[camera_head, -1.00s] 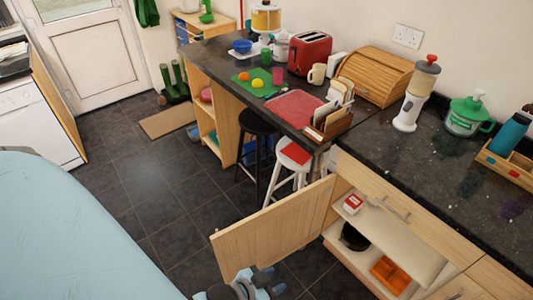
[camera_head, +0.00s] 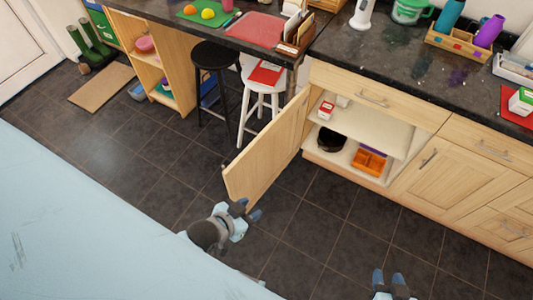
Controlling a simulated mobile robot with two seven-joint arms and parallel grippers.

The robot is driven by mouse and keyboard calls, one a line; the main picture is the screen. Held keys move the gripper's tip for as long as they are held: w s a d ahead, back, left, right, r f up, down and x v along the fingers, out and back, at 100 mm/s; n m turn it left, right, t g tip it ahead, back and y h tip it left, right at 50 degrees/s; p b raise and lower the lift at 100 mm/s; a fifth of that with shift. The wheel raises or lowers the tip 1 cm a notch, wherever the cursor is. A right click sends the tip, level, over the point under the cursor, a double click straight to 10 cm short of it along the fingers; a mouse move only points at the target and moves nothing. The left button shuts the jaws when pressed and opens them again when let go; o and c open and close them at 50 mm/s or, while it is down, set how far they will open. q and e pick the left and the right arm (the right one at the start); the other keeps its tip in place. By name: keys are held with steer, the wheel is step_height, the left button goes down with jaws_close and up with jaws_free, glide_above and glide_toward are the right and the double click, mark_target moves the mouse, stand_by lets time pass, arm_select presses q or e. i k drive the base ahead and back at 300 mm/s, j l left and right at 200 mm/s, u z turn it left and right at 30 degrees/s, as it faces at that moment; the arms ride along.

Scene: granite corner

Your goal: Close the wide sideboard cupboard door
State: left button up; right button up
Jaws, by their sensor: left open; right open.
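The wide sideboard cupboard door (camera_head: 268,152) is pale wood and stands open, swung out from the left side of its cupboard opening. The open cupboard shows a cream shelf (camera_head: 375,132) inside. My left gripper (camera_head: 248,209) is open and empty, just below the door's free lower corner in the picture. I cannot tell whether it touches the door. My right gripper (camera_head: 389,278) is open and empty at the bottom edge, over the floor, well away from the door.
A red-and-white box (camera_head: 326,110), a black bowl (camera_head: 331,140) and an orange tray (camera_head: 369,161) are inside the cupboard. A white stool (camera_head: 262,82) and a black stool (camera_head: 215,56) stand behind the door. The dark tiled floor (camera_head: 330,215) before the cupboard is clear.

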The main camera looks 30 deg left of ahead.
mark_target(250, 175)
steer(key=k+j+z, duration=0.1)
steer(key=j, duration=0.25)
steer(key=k+j+z, duration=0.15)
steer(key=j, duration=0.2)
steer(key=k+j+z, duration=0.1)
steer(key=j, duration=0.2)
steer(key=j+z, duration=0.15)
steer(key=j, duration=0.4)
steer(key=k+j+z, duration=0.15)
steer(key=j, duration=0.4)
steer(key=i+j+z, duration=0.15)
steer(key=j, duration=0.4)
steer(key=j+z, duration=0.15)
steer(key=j, duration=0.35)
steer(key=i+j, duration=0.2)
steer(key=j, duration=0.2)
steer(key=i+j+z, duration=0.1)
steer(key=j, duration=0.25)
steer(key=k+j, duration=0.2)
steer(key=j, duration=0.15)
steer(key=k+j+u, duration=0.1)
steer(key=j, duration=0.25)
steer(key=k+j, duration=0.25)
steer(key=k+j+u, duration=0.1)
steer(key=j, duration=0.4)
steer(key=i+l, duration=0.1)
steer(key=l, duration=0.2)
steer(key=i+l, duration=0.1)
steer(key=l, duration=0.2)
